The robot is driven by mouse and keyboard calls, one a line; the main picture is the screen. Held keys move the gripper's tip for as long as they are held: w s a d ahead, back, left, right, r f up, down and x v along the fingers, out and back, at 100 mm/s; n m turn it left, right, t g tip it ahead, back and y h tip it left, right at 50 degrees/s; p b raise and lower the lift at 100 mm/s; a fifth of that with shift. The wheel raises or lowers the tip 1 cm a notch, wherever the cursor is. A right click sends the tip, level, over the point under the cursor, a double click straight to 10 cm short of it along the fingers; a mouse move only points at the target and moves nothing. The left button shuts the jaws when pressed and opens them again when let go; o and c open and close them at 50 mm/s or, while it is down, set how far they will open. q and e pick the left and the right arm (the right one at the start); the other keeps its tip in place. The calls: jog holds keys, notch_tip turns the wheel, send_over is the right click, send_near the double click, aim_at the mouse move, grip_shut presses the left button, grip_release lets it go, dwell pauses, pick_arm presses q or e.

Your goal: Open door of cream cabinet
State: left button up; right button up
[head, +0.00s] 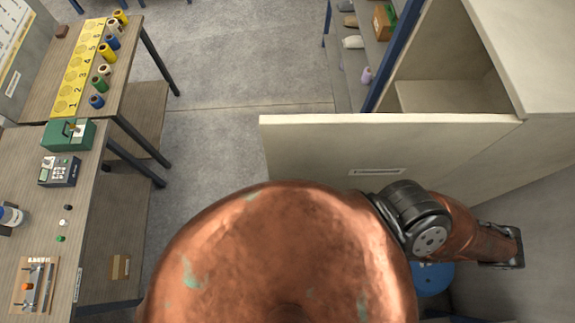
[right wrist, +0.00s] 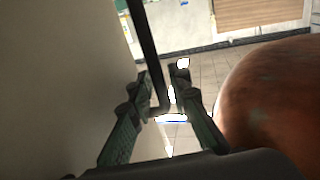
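The cream cabinet (head: 540,60) stands at the right of the head view. Its door (head: 320,155) is swung wide open to the left, and part of the inside (head: 455,95) shows behind it. The door's outer face, with a small label (head: 376,172), faces me. In the right wrist view the cream door face (right wrist: 60,80) fills the left side. My right gripper (right wrist: 163,78) has its fingers apart beside that face. A dark bar handle (right wrist: 150,45) runs down between the fingers; I cannot tell whether they touch it. My left gripper is not in view.
My copper body covers the lower middle. A workbench (head: 105,212) with a green box (head: 68,134) and a yellow numbered strip (head: 80,65) with spools is at the left. Shelves (head: 345,85) stand behind the door. Grey floor (head: 220,120) lies clear between the bench and the door.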

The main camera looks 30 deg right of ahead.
jog(key=shift+o, duration=0.9)
jog(key=shift+f, duration=0.1)
jog(key=shift+s+d, duration=0.1)
jog(key=v, duration=1.1)
jog(key=shift+s+d, duration=0.25)
jog(key=shift+d, duration=0.1)
